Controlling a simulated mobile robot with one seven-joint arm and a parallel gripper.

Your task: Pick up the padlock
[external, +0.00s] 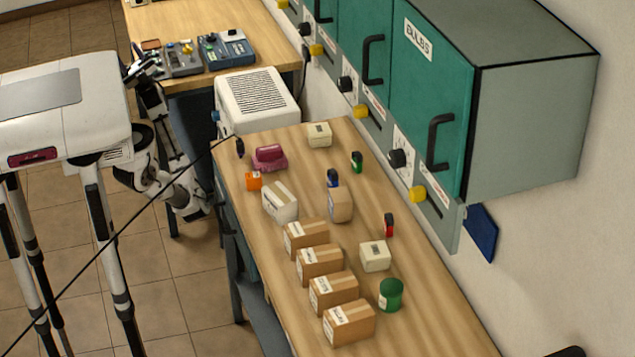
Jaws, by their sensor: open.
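Several small coloured items that look like padlocks stand on the wooden bench: a red one (389,224), a blue one (333,179), a green one (357,161) and a black one (240,147) near the far left corner. They are too small to tell for certain which is the padlock. My gripper (147,70) is a dark shape at the left, beside the far table, well away from these items. It is open, and I see nothing held in it. Its fingertips are small and hard to make out.
Several brown boxes (334,291), white boxes (281,203), a green canister (391,294) and a maroon object (269,158) crowd the bench (425,325). A white vented unit (257,98) stands at its far end. Teal wall cabinets (430,90) overhang the right side.

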